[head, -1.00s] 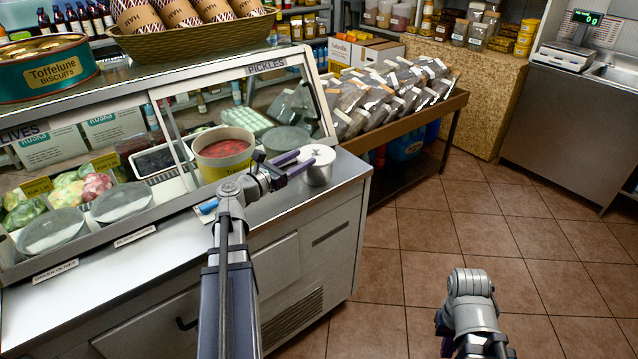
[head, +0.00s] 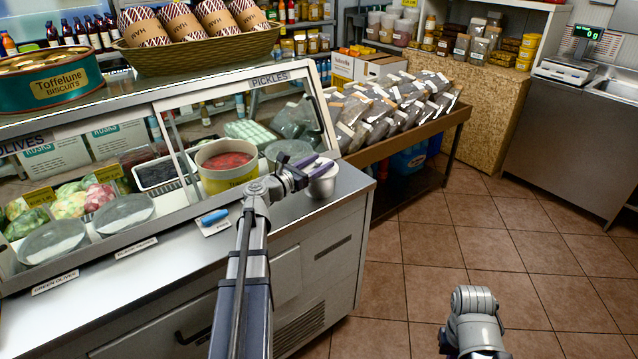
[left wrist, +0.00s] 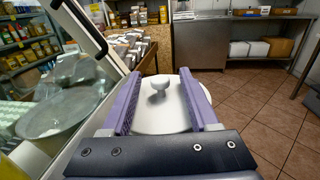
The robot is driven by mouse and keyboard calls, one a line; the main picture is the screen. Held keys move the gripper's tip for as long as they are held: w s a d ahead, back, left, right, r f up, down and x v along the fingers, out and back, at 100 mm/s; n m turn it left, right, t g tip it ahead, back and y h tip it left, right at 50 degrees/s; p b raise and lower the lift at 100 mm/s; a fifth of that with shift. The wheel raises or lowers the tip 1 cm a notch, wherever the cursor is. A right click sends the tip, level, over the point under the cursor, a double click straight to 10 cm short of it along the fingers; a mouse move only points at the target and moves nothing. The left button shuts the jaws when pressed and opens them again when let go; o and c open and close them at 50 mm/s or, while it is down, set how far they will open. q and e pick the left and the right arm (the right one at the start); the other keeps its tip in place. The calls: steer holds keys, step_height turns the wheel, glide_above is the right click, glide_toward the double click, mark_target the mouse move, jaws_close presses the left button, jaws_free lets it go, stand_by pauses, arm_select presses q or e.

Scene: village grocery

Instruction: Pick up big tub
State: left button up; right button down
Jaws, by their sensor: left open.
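A white round tub (head: 322,187) with a knobbed lid stands on the counter near its right end. In the left wrist view its pale lid and knob (left wrist: 158,86) lie between the two purple fingers. My left gripper (head: 307,169) is open with a finger on either side of the lid; whether they touch it I cannot tell. The gripper hides part of the tub in the head view.
The glass display case (head: 235,90) rises close behind and left of the gripper. A wooden stand of bags (head: 395,155) is behind at the right. Tiled floor (head: 420,240) is clear right of the counter.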

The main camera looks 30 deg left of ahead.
arm_select(q)
steer(key=shift+w, duration=0.2)
jaws_close()
stand_by(0.3)
stand_by(1.0)
